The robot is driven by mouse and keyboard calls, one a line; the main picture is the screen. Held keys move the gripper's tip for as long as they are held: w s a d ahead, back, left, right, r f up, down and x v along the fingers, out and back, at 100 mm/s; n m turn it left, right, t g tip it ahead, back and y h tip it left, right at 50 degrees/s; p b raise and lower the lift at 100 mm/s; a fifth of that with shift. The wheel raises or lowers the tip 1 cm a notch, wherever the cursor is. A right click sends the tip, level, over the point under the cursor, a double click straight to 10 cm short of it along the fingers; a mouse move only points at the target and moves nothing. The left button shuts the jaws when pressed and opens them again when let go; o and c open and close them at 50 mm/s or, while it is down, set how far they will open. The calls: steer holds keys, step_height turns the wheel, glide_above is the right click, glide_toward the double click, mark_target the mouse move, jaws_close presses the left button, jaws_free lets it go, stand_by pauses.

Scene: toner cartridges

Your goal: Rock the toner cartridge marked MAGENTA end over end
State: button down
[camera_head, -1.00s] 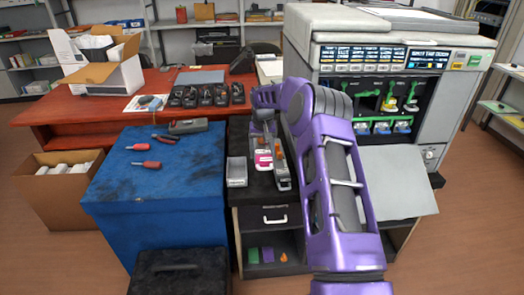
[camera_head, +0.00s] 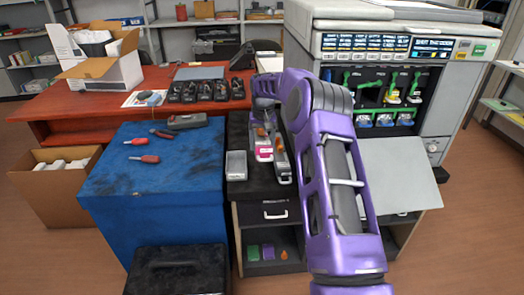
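The toner cartridge with the magenta label (camera_head: 264,154) lies on the dark top of the small cabinet, in the middle of the view, with an orange part at its far end. A second, longer cartridge (camera_head: 283,168) lies close beside it on the right, partly behind my arm. My purple arm reaches forward over the right side of the cabinet and bends down at its far end. My gripper (camera_head: 263,120) is at the far end of the magenta cartridge. Its fingertips are small and partly hidden, so I cannot tell whether it touches or grips the cartridge.
A grey open tray (camera_head: 236,166) stands left of the cartridges. The blue box (camera_head: 155,190) holds screwdrivers, pliers and a grey device. The printer (camera_head: 385,75) stands open at right, its front flap (camera_head: 402,180) lowered. Several black cartridges (camera_head: 205,91) line the red table.

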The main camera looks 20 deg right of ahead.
steer(key=shift+f+t+h+b, duration=0.25)
steer(key=shift+t+b, duration=0.95)
steer(key=shift+b, duration=1.95)
steer(key=shift+r+t, duration=0.3)
steer(key=shift+r, duration=0.1)
steer(key=t+h, duration=0.1)
steer(key=t, duration=0.3)
steer(key=shift+a, duration=0.15)
steer(key=shift+w+t, duration=0.1)
steer(key=shift+t, duration=0.3)
steer(key=shift+r, duration=0.15)
